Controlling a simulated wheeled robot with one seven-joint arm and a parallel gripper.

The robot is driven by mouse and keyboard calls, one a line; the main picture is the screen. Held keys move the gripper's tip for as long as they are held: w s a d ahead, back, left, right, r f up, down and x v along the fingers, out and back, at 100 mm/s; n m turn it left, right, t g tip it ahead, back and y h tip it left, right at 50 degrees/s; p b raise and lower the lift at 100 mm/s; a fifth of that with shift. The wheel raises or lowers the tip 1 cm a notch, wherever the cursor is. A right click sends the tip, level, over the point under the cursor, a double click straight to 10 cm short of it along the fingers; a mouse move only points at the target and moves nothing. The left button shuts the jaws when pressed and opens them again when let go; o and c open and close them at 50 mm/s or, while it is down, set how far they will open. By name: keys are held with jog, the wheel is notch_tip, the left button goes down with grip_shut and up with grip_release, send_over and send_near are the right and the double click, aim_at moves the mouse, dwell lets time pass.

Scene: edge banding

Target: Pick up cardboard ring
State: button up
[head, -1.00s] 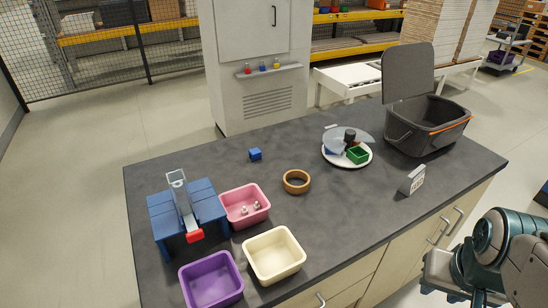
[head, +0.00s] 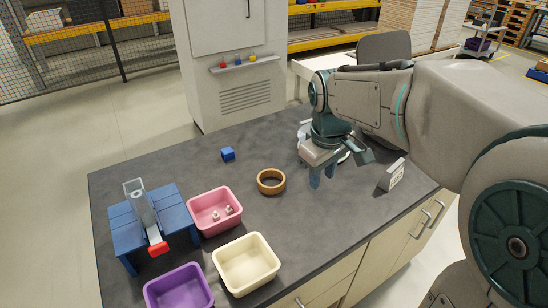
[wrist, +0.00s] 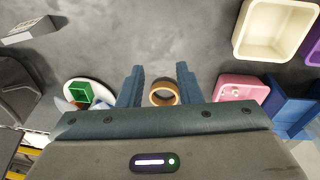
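The cardboard ring (head: 271,182) is a brown, open band lying flat on the dark grey worktop (head: 140,165), near the middle. My gripper (head: 323,178) is above the worktop to the right of the ring in the head view, apart from it. In the wrist view my gripper (wrist: 160,78) has its two blue fingers spread wide with nothing between the tips. The ring (wrist: 164,93) shows between the fingers there, lower down on the worktop.
A pink bin (head: 214,211), a cream bin (head: 246,264) and a purple bin (head: 179,290) stand left of the ring. A blue cube (head: 228,154) lies behind it. A small white sign (head: 391,174) stands at right. A plate with a green box (wrist: 82,92) is partly hidden by my arm.

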jog(key=w+a+f+n+g+b, duration=0.1)
jog(key=w+a+f+n, duration=0.2)
jog(key=w+a+n, duration=0.3)
jog(key=w+a+f+n+g, duration=0.1)
jog(key=w+a+f+n, duration=0.25)
jog(key=w+a, duration=0.4)
jog(key=f, duration=0.4)
jog(key=w+f, duration=0.1)
jog(key=f, duration=0.3)
jog(key=d+f, duration=0.1)
jog(key=f, duration=0.4)
jog(key=shift+w+d, duration=0.1)
jog(key=shift+w, duration=0.2)
grip_shut()
